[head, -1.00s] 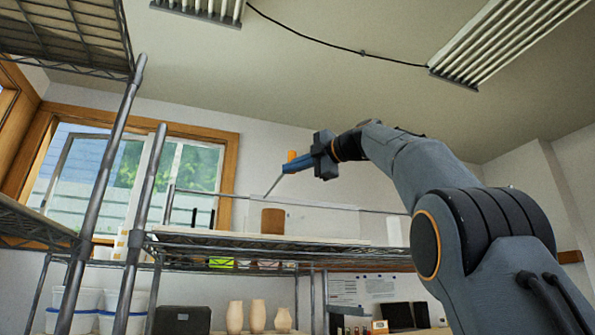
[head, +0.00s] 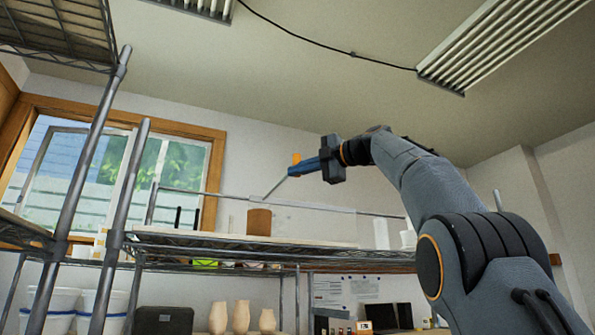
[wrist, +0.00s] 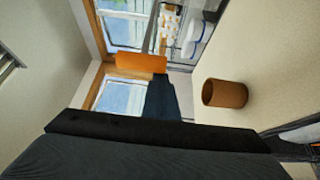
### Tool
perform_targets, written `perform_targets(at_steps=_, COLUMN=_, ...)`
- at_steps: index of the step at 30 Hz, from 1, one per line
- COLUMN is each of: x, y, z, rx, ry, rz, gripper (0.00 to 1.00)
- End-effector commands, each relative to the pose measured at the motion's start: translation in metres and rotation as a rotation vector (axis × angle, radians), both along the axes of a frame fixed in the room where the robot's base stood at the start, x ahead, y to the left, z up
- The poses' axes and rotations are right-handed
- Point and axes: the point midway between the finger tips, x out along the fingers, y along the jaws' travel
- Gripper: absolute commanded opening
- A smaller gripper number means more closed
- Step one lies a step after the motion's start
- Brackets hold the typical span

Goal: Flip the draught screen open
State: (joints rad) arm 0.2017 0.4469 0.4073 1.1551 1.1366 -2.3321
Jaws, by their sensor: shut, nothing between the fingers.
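A faint, see-through panel (head: 310,226), which looks like the draught screen, stands on the upper wire shelf in the head view. It seems upright, but its edges are hard to make out and I cannot tell its hinge side. My gripper (head: 294,172) is shut and empty, above the shelf and higher than the panel. A thin grey rod (head: 275,187) slants down-left from the gripper's end, its tip over a brown cylinder (head: 259,222). I cannot tell whether it touches the panel. The wrist view shows the blue gripper end, an orange block (wrist: 140,63) and the brown cylinder (wrist: 225,93).
The wire shelf (head: 200,243) also holds a white cylinder (head: 381,234) at right and dark upright posts at left. Metal rack poles (head: 130,210) stand at left. Vases (head: 241,317) and tubs are below. The space above the shelf is open.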

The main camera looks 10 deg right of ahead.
Motion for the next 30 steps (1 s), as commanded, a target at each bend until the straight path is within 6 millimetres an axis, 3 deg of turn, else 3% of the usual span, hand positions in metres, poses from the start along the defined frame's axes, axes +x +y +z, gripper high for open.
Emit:
perform_targets(at_steps=9, x=-0.013, y=0.038, z=-0.002, rx=-0.001, ry=-0.003, rz=0.004, gripper=0.0)
perform_targets(at_steps=21, x=-0.064, y=-0.019, z=-0.002, rx=-0.001, ry=-0.001, rz=-0.004, gripper=0.0)
perform_targets(at_steps=30, x=-0.083, y=-0.035, z=0.0, rx=-0.001, ry=-0.001, rz=0.001, gripper=0.0)
